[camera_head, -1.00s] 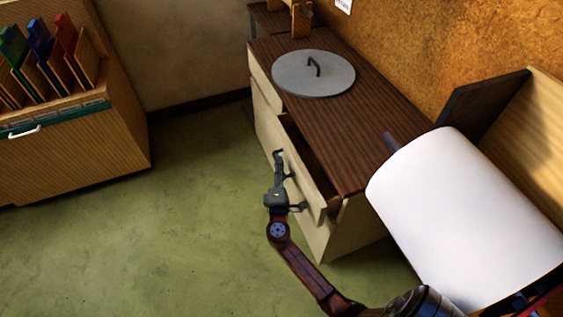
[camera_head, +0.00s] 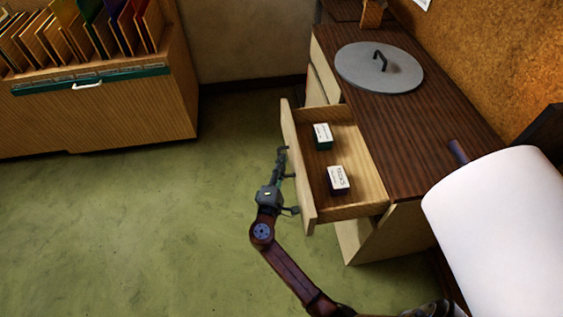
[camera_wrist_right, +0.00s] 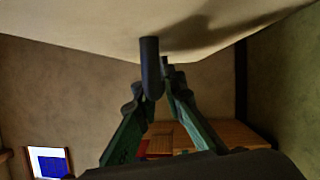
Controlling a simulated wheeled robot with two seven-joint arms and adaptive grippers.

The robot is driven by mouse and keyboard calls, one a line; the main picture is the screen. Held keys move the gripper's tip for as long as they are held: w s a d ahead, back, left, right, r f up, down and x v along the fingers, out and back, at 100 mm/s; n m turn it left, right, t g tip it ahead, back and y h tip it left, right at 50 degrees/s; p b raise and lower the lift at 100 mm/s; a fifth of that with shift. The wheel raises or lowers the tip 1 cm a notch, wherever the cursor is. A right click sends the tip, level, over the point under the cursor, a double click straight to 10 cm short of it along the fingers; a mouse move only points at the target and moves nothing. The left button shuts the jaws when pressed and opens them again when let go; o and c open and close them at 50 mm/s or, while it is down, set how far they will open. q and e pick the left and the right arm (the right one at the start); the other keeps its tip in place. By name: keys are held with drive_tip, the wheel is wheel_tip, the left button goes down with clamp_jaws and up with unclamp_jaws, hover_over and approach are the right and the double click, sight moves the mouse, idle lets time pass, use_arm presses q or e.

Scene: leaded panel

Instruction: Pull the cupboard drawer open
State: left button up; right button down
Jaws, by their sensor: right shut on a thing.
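The cupboard (camera_head: 432,150) has a dark wood top and pale fronts. Its drawer (camera_head: 290,140) stands well open, and its inside shows from above. My right gripper (camera_head: 281,165) is at the outer face of the drawer front. In the right wrist view the dark bar handle (camera_wrist_right: 151,68) sits between the fingers of my right gripper (camera_wrist_right: 156,92), which is shut on it. The handle is mostly hidden by the gripper in the head view. My left gripper is not in view.
Two small labelled boxes, one green and white (camera_head: 322,136) and one dark and white (camera_head: 339,180), lie in the drawer. A round grey lid (camera_head: 378,67) lies on the cupboard. A file cabinet (camera_head: 110,110) stands left. Green floor (camera_head: 130,220) is clear left of my arm.

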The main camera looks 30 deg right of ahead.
drive_tip(key=c, duration=2)
unclamp_jaws()
drive_tip(key=v, duration=0.7)
drive_tip(key=shift+s+a+f, duration=0.1)
drive_tip(key=shift+s+a, duration=0.05)
drive_tip(key=shift+s, duration=0.1)
